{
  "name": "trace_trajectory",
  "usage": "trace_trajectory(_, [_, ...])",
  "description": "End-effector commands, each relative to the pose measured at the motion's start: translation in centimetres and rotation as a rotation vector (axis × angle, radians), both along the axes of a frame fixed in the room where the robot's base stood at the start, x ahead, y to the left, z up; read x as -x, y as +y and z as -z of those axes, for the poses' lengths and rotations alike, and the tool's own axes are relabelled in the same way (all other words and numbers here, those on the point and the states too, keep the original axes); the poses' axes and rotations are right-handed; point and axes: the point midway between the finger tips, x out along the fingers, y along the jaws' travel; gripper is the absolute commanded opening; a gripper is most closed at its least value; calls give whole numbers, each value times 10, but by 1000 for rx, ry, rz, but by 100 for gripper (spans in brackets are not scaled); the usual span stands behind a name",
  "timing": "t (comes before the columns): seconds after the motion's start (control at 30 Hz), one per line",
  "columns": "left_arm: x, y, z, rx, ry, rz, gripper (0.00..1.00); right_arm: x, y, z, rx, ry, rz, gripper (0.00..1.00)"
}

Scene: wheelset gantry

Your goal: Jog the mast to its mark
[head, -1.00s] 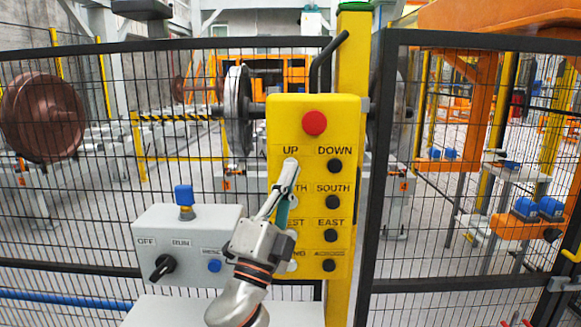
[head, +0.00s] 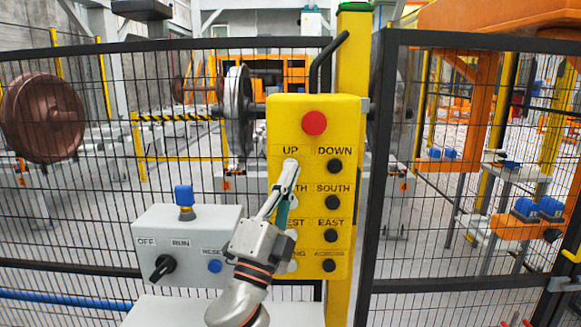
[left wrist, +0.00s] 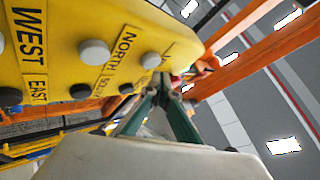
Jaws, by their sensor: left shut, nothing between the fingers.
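The yellow pendant (head: 312,260) hangs upright in the middle of the head view. It has a red button (head: 314,123) on top and rows labelled UP, DOWN, NORTH, SOUTH, WEST and EAST. The black DOWN button (head: 335,166) is uncovered. My right gripper is not in view.
A grey control box (head: 190,228) with a black OFF/RUN knob, a blue RESET button and a blue-topped part stands left of the pendant. A dark mesh fence (head: 80,215) runs behind. Wheelsets (head: 42,117) and orange gantry frames stand beyond it.

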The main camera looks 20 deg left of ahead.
Motion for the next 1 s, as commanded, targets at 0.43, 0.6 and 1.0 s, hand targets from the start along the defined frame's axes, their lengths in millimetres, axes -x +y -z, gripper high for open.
trace_trajectory(0.43, [-8,2,0,-1,0,-1,0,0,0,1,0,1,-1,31])
trace_trajectory(0.6, [-8,2,0,-1,0,-1,0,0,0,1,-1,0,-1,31])
trace_trajectory(1.0, [-10,3,0,0,0,0,0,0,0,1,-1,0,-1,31])
